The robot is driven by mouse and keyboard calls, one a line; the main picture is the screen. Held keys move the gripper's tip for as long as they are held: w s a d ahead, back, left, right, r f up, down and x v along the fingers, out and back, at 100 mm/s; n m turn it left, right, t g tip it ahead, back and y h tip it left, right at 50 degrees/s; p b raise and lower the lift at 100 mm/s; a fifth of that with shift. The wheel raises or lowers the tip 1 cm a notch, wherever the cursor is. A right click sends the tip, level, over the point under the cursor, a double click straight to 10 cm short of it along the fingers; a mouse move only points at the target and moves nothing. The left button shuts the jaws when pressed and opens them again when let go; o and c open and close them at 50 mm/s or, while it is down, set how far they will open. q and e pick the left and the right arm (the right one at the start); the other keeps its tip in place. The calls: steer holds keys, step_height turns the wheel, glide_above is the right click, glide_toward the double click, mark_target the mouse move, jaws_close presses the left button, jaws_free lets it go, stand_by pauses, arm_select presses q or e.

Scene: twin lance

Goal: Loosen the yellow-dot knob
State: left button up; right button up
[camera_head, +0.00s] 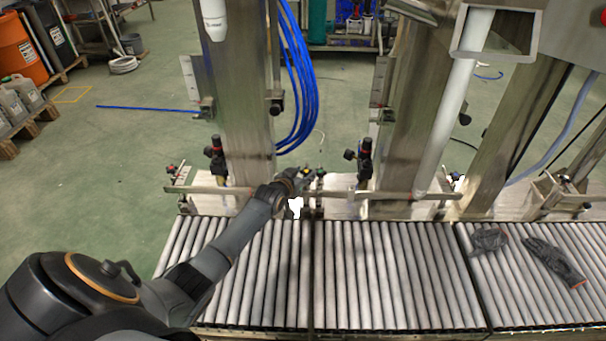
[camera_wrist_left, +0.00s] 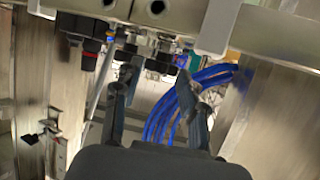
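A small yellow spot, which seems to be the yellow-dot knob (camera_head: 305,170), shows in the head view at the rail behind the rollers. My left gripper (camera_head: 303,180) is right at it and partly covers it. In the left wrist view my left gripper (camera_wrist_left: 157,82) has its two dark fingers apart, with blue hoses seen between them. Dark knobs and fittings (camera_wrist_left: 130,55) sit just beyond the fingertips under a metal bar. No yellow dot shows there, and I cannot tell whether a finger touches a knob. My right gripper is not in view.
A green-topped knob (camera_head: 320,173) is close on the right of my left gripper. The metal rail (camera_head: 385,196) runs across behind the roller conveyor (camera_head: 385,270). Steel columns (camera_head: 245,110) stand behind. Dark gloves (camera_head: 552,262) lie on the rollers at the right.

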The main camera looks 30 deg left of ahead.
arm_select(q)
steer(key=shift+o, duration=0.5)
steer(key=shift+s, duration=0.1)
steer(key=shift+s+d, duration=0.15)
steer(key=shift+s, duration=0.1)
steer(key=v, duration=1.1)
steer(key=shift+s, duration=0.15)
